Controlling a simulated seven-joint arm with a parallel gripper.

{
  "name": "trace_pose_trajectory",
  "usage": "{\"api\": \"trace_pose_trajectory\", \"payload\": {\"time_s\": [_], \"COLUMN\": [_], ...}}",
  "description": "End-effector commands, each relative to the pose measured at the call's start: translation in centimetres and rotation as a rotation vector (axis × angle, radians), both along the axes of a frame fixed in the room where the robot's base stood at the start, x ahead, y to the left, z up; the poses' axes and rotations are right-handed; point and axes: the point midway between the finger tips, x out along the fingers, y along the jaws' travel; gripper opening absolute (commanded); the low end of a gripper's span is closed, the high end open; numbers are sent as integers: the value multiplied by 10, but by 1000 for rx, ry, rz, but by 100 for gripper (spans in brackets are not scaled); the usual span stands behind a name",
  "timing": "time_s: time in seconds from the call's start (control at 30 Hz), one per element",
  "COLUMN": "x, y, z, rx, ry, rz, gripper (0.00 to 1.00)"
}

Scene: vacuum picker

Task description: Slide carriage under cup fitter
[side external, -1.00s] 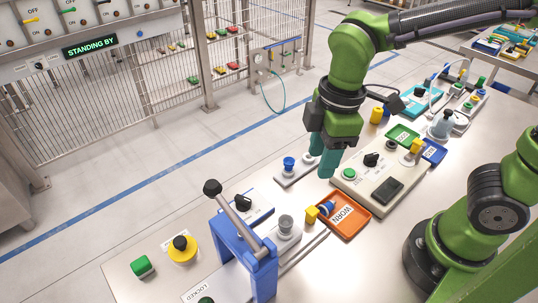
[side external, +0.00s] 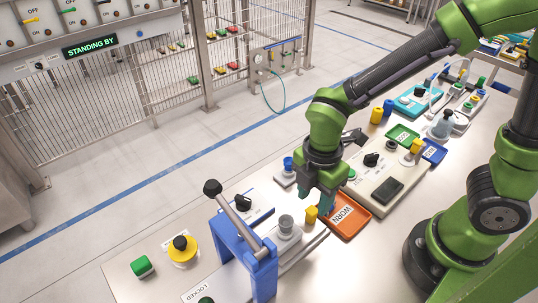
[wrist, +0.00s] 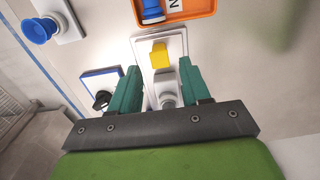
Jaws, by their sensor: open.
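The cup fitter (side external: 263,273) is a blue frame with a long black-knobbed lever, standing at the front of the bench in the side view. The carriage (side external: 313,241) is a pale plate on a track to its right. It bears a grey cup (side external: 286,224) and a yellow block handle (side external: 311,215); the handle also shows in the wrist view (wrist: 159,53). My gripper (side external: 327,207) is low at the carriage's handle end. In the wrist view its teal fingers (wrist: 159,68) are open, one on each side of the carriage, with the handle between or just beyond their tips. Contact cannot be told.
The orange WORN tray (side external: 349,219) lies just right of the handle, with a blue cup (wrist: 152,10) in it. A control box (side external: 390,168) stands behind. A small blue-edged switch plate (wrist: 88,88) lies left of the carriage.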

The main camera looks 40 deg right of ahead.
Motion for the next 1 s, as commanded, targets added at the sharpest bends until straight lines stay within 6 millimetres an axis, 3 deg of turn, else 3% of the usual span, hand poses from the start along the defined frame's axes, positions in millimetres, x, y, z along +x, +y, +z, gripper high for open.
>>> {"api": "trace_pose_trajectory", "payload": {"time_s": [0.1,0.3,0.7,1.0], "x": [-1,0,0,0], "y": [-1,0,0,0], "z": [-24,-48,-55,-54], "rx": [-3,-1,1,1], "ry": [5,2,-1,-1], "rz": [0,0,-1,-1], "gripper": [47,47,47,1]}}
